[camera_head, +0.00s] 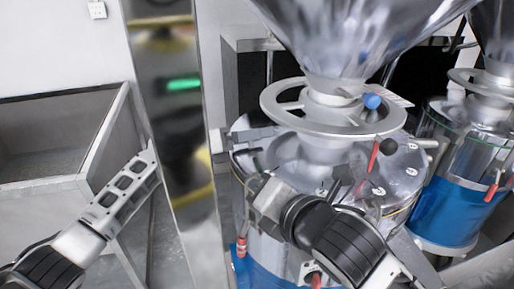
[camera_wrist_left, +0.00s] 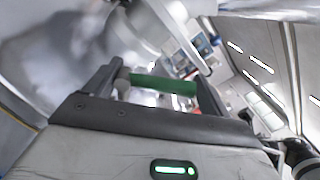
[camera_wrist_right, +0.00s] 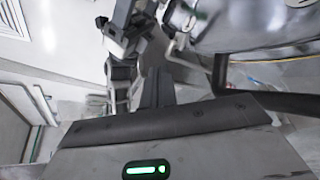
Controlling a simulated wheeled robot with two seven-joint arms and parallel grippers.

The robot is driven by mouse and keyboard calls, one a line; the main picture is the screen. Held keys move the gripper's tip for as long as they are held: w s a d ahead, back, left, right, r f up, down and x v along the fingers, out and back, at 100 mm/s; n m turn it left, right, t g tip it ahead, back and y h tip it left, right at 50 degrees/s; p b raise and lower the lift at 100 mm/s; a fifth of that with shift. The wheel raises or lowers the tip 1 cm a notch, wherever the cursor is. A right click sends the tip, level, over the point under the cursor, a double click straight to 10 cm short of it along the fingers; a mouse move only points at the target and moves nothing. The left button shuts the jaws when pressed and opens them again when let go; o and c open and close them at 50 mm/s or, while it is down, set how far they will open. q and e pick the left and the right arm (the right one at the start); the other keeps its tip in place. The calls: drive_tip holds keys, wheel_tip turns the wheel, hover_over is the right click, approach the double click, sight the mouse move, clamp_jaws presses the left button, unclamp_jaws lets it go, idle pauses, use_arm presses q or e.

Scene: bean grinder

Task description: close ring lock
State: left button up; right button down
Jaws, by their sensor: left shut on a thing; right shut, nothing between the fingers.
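The bean grinder (camera_head: 290,165) has a shiny metal lid, a grey handwheel ring (camera_head: 270,112) and red-handled levers, one red lever (camera_head: 374,157) with a black ball. I cannot tell which part is the ring lock. My left gripper (camera_wrist_left: 155,84) is shut on a green rod (camera_wrist_left: 172,86) lying between its fingers in the left wrist view; what the rod belongs to is unclear. My right gripper (camera_wrist_right: 157,87) is shut and empty, with grinder metal at upper right. In the head view one arm enters at lower left and another crosses the grinder's front, hiding part of it.
A large metal funnel (camera_head: 350,30) rises above the grinder. A second grinder with a blue base (camera_head: 445,212) stands close at the right. A reflective upright post (camera_head: 170,110) stands at the left, before a grey open bin (camera_head: 55,185). Room beside the grinder is tight.

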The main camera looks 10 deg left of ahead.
use_arm(q)
drive_tip(key=shift+a, duration=0.1)
use_arm(e)
wheel_tip(320, 180, up, 4)
drive_tip(key=w+d+r+n+t+h, duration=0.1)
drive_tip(key=w+n+h, duration=0.1)
drive_tip(key=n+h, duration=0.25)
use_arm(q)
drive_tip(key=shift+w, duration=0.1)
use_arm(e)
drive_tip(key=shift+y, duration=0.35)
drive_tip(key=x, duration=1)
drive_tip(key=shift+w+d, duration=0.15)
drive_tip(key=shift+r, duration=0.1)
